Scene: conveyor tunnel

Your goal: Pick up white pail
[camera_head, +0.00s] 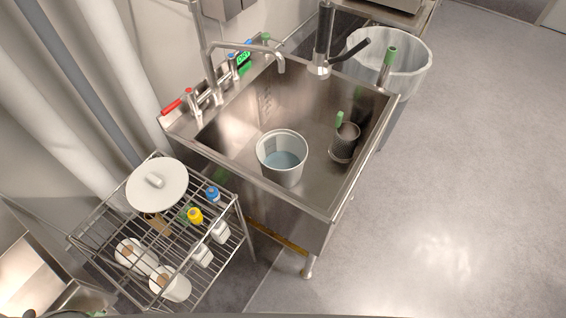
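The white pail (294,176) stands upright inside the steel sink (250,200), near its front wall. It is open at the top and bluish water shows inside it. Neither of my grippers shows in the head view, so nothing is seen touching the pail.
A metal mesh cylinder (345,143) with a green-tipped handle stands right of the pail. A faucet (240,47) arches over the sink. A wire rack (215,263) with a white lid (160,190) and bottles stands at left. A lined bin (408,68) is behind. Floor at right is clear.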

